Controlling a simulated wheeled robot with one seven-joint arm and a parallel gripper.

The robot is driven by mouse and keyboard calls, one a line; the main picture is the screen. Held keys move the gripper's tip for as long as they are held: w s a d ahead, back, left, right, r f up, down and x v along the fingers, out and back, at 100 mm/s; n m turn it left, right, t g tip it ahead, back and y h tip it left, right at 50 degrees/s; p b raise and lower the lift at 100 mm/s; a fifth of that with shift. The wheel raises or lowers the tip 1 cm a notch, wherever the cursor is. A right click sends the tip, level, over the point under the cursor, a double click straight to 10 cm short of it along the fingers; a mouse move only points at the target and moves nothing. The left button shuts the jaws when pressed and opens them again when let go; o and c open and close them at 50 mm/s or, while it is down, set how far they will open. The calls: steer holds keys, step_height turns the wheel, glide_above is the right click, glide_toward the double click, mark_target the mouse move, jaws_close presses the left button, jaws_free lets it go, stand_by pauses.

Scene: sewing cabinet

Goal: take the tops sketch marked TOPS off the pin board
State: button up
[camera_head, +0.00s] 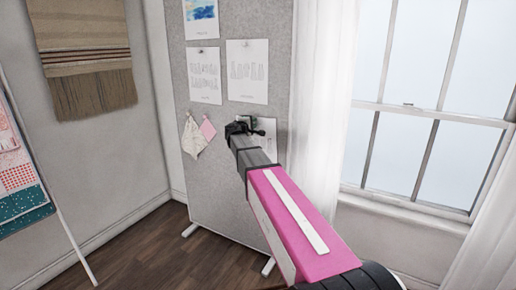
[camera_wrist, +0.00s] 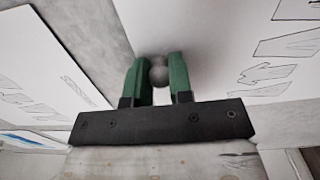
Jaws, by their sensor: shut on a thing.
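The grey pin board (camera_head: 178,110) holds several pinned sheets. A sheet with rows of small garment drawings (camera_head: 205,88) hangs at left, and one with longer garment outlines (camera_head: 247,88) hangs at right. A third sheet (camera_head: 268,126) is partly hidden behind my gripper (camera_head: 238,127). No label is readable, so I cannot tell which sketch is marked TOPS. In the wrist view, the green fingers of my gripper (camera_wrist: 161,62) are shut on a round grey pin head (camera_wrist: 158,74) against a white sheet. Drawn sheets show at right (camera_wrist: 285,75) and left (camera_wrist: 40,75).
A blue painted sheet (camera_head: 200,10) hangs at the board's top. Fabric swatches (camera_head: 195,140) hang left of my gripper. A white curtain (camera_head: 320,100) and window (camera_head: 425,110) are at right. A woven hanging (camera_head: 82,55) is on the left wall.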

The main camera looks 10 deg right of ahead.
steer(key=shift+v, duration=1.35)
